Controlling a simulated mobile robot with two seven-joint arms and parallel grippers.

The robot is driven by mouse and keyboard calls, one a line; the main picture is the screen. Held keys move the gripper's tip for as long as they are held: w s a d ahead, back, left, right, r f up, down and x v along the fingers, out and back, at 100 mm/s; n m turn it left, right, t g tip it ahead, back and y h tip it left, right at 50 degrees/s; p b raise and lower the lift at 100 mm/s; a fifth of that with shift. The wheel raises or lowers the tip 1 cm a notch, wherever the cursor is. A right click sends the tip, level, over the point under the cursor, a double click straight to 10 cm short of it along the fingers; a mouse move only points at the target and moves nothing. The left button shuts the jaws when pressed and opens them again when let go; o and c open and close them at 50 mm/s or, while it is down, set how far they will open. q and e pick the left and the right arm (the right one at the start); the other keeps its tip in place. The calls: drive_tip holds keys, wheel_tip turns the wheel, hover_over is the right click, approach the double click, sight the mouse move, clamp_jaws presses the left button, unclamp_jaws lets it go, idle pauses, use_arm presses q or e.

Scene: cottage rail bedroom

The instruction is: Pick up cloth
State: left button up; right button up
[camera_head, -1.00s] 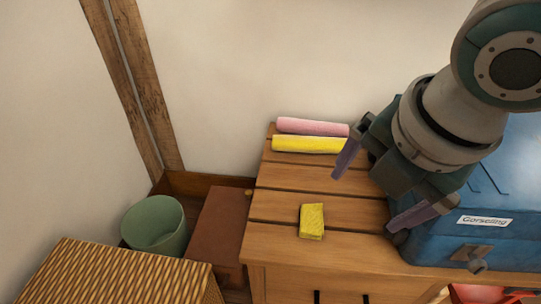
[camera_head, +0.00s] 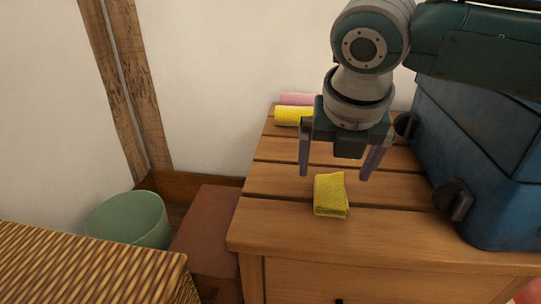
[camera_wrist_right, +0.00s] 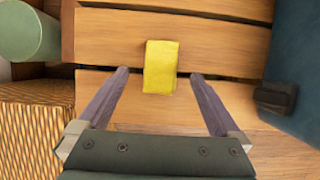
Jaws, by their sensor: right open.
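The cloth (camera_head: 330,196) is a small folded yellow piece lying on the slatted wooden top of a dresser. My right gripper (camera_head: 333,175) is open and empty above and slightly behind the cloth, with its fingers pointing down. In the right wrist view the cloth (camera_wrist_right: 160,66) lies just beyond the fingertips of the gripper (camera_wrist_right: 158,74), roughly centred between them. No contact shows. My left gripper is in neither view.
A blue case (camera_head: 480,150) stands on the dresser (camera_head: 290,225) to the right. Yellow (camera_head: 290,115) and pink (camera_head: 298,99) rolls lie at the back by the wall. A green bin (camera_head: 130,220), a brown box (camera_head: 207,230) and a wicker basket (camera_head: 90,265) are at the left.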

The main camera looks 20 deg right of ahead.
sight(333, 184)
use_arm(q)
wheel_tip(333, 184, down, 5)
drive_tip(key=b, duration=0.4)
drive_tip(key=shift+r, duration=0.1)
use_arm(e)
drive_tip(key=x, duration=0.5)
drive_tip(key=shift+s+d+f, duration=0.1)
drive_tip(key=shift+f, duration=0.05)
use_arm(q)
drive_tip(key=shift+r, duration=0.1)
use_arm(e)
drive_tip(key=c, duration=1.4)
